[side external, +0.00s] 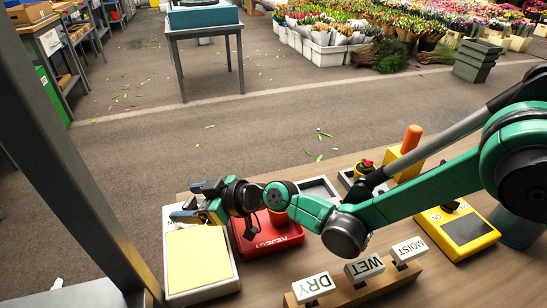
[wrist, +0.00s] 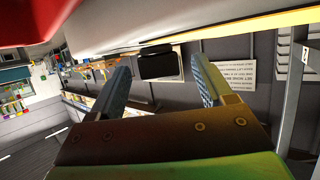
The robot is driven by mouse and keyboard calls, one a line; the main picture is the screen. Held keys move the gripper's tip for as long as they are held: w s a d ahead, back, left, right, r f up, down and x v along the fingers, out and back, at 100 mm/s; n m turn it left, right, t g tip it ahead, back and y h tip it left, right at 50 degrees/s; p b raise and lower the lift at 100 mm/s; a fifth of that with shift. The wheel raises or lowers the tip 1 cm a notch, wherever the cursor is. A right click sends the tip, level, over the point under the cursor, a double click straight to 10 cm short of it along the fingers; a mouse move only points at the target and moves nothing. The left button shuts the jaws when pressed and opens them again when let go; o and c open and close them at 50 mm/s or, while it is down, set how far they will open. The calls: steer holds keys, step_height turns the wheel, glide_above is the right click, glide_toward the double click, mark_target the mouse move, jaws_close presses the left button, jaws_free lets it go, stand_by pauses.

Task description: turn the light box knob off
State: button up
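The light box (side external: 199,262) is a pale box with a lit yellow top panel, at the front left of the table. In the wrist view its pale side and yellow edge (wrist: 250,26) run across the top. A dark block (wrist: 160,64), which looks like the knob, shows between my fingers there; in the side view I cannot make out the knob. My gripper (side external: 190,202) is at the light box's far end, fingers pointing left. In the wrist view my gripper (wrist: 163,80) is open, one finger either side of the block; contact cannot be told.
A red REJECT tray (side external: 268,243) stands close right of the light box, under my arm. DRY (side external: 313,288), WET (side external: 365,268) and MOIST (side external: 408,250) signs stand on a wooden block in front. A yellow device (side external: 456,230) sits at right. Open floor lies beyond the table.

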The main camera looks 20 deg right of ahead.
mark_target(196, 208)
jaws_close()
steer(key=shift+w+d+n+g+y, duration=0.15)
steer(key=shift+n+g+y, duration=0.45)
steer(key=shift+n+g, duration=0.7)
steer(key=shift+n+g+y, duration=0.4)
steer(key=shift+n+g, duration=0.5)
steer(key=shift+g, duration=0.2)
steer(key=shift+o, duration=0.4)
jaws_free()
steer(key=shift+r, duration=0.1)
step_height(196, 208, up, 20)
